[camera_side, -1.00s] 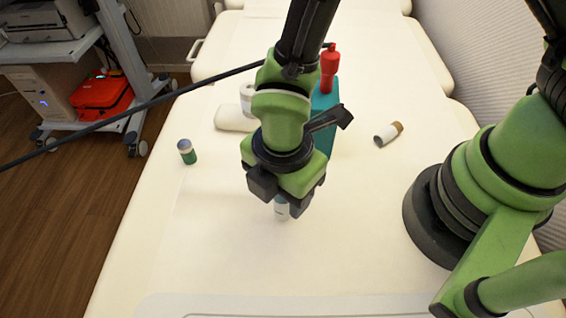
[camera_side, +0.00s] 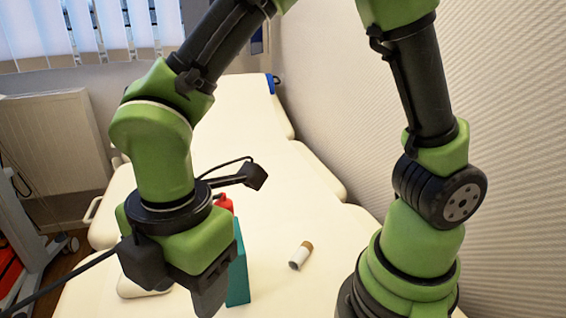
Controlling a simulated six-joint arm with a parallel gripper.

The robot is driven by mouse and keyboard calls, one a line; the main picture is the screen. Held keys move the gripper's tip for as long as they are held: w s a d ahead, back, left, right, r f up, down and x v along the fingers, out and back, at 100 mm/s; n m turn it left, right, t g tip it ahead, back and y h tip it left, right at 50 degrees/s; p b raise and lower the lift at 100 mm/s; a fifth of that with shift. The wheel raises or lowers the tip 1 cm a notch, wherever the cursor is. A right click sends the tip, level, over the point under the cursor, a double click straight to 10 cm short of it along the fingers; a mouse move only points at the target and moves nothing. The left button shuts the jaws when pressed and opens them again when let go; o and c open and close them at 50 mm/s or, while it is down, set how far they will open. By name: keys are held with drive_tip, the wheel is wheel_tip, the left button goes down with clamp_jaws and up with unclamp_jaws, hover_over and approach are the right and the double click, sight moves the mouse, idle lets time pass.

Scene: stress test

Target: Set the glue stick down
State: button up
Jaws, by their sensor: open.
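My gripper (camera_side: 205,290) hangs at the lower left of the picture, pointing down, with its fingertips near the bottom edge. It is open. No glue stick can be made out at the fingers; the space between and below them is hidden or out of the picture. A white cylinder with a brown end (camera_side: 300,256) lies on its side on the cream padded table (camera_side: 290,215), to the right of my gripper and apart from it. I cannot tell whether it is the glue stick.
A white object (camera_side: 130,288) lies to the left, partly hidden. The table is clear beyond the bottle. A textured wall (camera_side: 350,90) borders the right side.

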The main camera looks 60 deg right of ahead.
drive_tip(key=s+d+r+m+t, duration=0.3)
drive_tip(key=d+r+m, duration=0.3)
drive_tip(key=m, duration=0.5)
drive_tip(key=s+d+r+m+t+y, duration=0.1)
drive_tip(key=s+d+r+m+t, duration=0.2)
drive_tip(key=d+r+m, duration=0.4)
drive_tip(key=d+m, duration=0.3)
drive_tip(key=m, duration=0.1)
drive_tip(key=shift+s+t, duration=0.25)
drive_tip(key=shift+t, duration=0.15)
